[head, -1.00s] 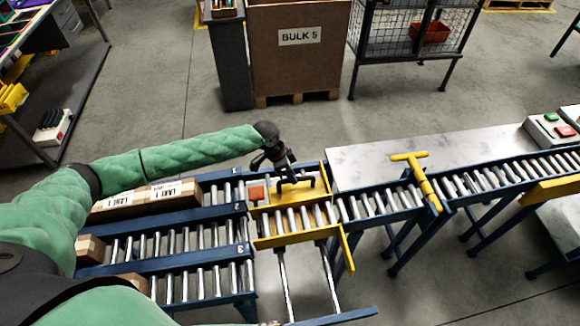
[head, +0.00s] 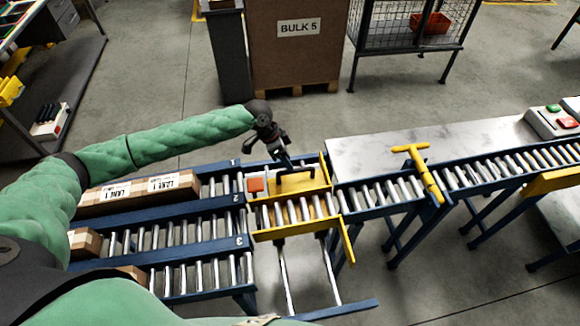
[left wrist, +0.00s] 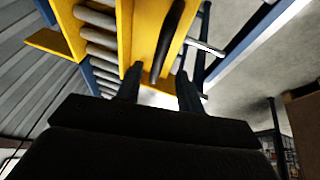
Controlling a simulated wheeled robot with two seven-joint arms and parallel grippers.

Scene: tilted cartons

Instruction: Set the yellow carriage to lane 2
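The yellow carriage (head: 317,187) stands at the ends of the three lanes. Its rollers look roughly in line with lane 2 (head: 205,232) and with the conveyor (head: 375,193) on the right. A dark bar handle (head: 311,171) is on its back side; it also shows in the left wrist view (left wrist: 170,38). My left gripper (head: 285,164) is above and behind the handle, fingers pointing down at it. In the left wrist view its two fingers (left wrist: 158,88) are spread with nothing held, the handle just beyond their tips. My right gripper is not in view.
Lane 1 (head: 218,186) holds long cartons (head: 135,194); smaller cartons sit on lane 2 (head: 85,243) and lane 3 (head: 132,273). A yellow T-shaped bar (head: 425,172) crosses the right conveyor. A grey table (head: 440,138) stands behind it. Open floor lies behind the lanes.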

